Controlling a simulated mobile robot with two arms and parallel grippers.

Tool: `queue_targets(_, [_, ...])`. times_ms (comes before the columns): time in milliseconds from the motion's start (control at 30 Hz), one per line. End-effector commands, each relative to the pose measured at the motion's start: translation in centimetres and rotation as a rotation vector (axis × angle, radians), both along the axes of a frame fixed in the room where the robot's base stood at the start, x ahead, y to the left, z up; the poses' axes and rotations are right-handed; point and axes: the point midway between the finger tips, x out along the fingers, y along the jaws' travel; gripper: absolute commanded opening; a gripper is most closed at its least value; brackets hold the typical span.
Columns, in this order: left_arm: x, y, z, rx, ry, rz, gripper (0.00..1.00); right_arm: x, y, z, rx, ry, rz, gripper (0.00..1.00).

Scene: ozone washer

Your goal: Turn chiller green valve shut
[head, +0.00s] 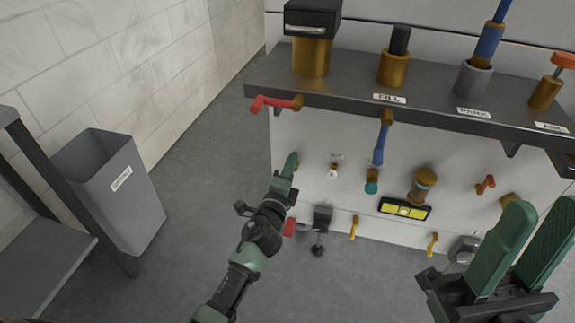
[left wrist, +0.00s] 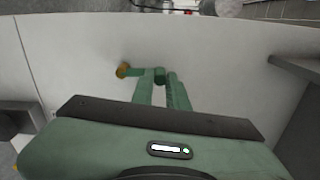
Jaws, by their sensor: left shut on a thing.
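The green valve shows in the left wrist view as a green handle (left wrist: 136,72) on a brass stem (left wrist: 122,70) that comes out of a white panel. My left gripper (left wrist: 161,76) is shut on the handle, to the right of the stem. In the head view my left gripper (head: 290,165) is against the left part of the white panel, and the arm and fingers hide most of the valve there. My right gripper (head: 540,215) is open and empty at the lower right, its two green fingers apart.
A dark shelf (head: 440,113) with brass fittings juts out above the panel. A red lever (head: 272,103) and blue lever (head: 381,145) hang at its edge. A yellow gauge (head: 404,209) and several small valves are to the right. A grey bin (head: 110,190) stands left, with open floor between.

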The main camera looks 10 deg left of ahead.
Motion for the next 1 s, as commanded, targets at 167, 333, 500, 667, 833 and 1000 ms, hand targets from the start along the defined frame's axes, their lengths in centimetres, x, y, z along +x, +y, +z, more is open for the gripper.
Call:
queue_targets(167, [-0.03, -0.29, -0.07, 0.034, -0.001, -0.003, 0.0, 0.0, -0.01, 0.01, 0.0, -0.001, 0.0, 0.36])
queue_targets(333, [-0.04, -0.36, -0.08, 0.044, 0.0, -0.003, 0.0, -0.01, -0.01, 0.02, 0.0, -0.001, 0.0, 0.36])
queue_targets(500, [-0.04, -0.38, -0.09, 0.044, 0.0, -0.003, 0.0, -0.02, -0.02, 0.04, 0.0, -0.002, -0.001, 0.36])
queue_targets(667, [-0.05, -0.39, -0.1, 0.043, 0.0, -0.004, 0.26, -0.02, -0.03, 0.06, 0.001, -0.003, -0.001, 0.36])
queue_targets(833, [-0.04, -0.32, -0.08, 0.042, 0.0, -0.002, 0.37, -0.03, -0.03, 0.08, 0.0, -0.004, -0.001, 0.36])
queue_targets(1000, [-0.07, -0.27, -0.06, 0.042, 0.0, -0.001, 0.37, -0.02, -0.03, 0.1, 0.0, -0.004, -0.001, 0.36])
